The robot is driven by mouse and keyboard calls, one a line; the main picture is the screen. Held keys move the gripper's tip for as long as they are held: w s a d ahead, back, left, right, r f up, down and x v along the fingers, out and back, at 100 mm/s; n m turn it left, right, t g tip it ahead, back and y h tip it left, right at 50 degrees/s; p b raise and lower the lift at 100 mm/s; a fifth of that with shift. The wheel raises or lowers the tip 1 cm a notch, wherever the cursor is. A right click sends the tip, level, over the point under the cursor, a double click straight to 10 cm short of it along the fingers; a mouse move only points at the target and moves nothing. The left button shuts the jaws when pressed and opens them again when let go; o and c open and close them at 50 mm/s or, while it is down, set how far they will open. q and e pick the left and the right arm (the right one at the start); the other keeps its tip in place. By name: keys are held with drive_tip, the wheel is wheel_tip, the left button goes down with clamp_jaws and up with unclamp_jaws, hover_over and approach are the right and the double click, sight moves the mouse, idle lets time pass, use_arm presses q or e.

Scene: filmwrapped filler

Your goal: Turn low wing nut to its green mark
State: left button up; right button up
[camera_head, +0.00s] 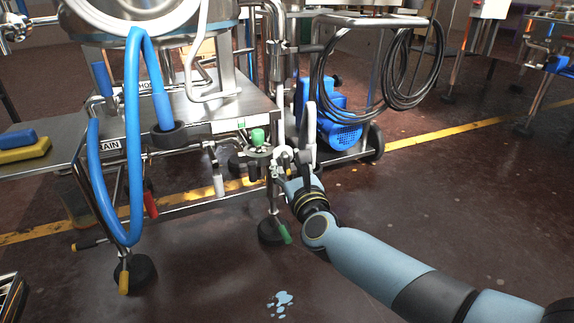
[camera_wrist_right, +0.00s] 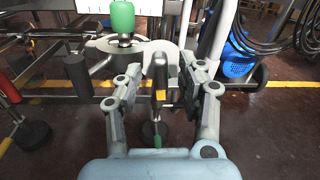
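A green knob (camera_head: 257,137) tops a metal fitting with spread arms at the machine's right front corner; the knob also shows at the top of the right wrist view (camera_wrist_right: 122,17). I cannot tell for certain which part is the low wing nut or where its green mark is. My right gripper (camera_head: 290,163) is at this fitting. In the right wrist view my right gripper (camera_wrist_right: 162,88) has its fingers apart. My left gripper is not in view.
A blue hose (camera_head: 132,130) loops down at the left. Blue and yellow blocks (camera_head: 25,153) lie on the side shelf. A leg foot with a green handle (camera_head: 285,234) stands below the gripper. A cart with a blue motor (camera_head: 335,130) and coiled black hose (camera_head: 412,65) is behind.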

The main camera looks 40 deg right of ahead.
drive_tip(key=shift+w+d, duration=0.15)
drive_tip(key=shift+w, duration=0.2)
clamp_jaws()
drive_tip(key=shift+r+n+p, duration=0.15)
drive_tip(key=shift+n+p, duration=0.25)
drive_tip(key=shift+n, duration=0.5)
drive_tip(key=shift+n+p, duration=0.3)
drive_tip(key=shift+n, duration=0.8)
drive_tip(key=shift+f+n, duration=0.2)
drive_tip(key=shift+n, duration=0.1)
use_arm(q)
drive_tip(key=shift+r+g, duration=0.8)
use_arm(e)
unclamp_jaws()
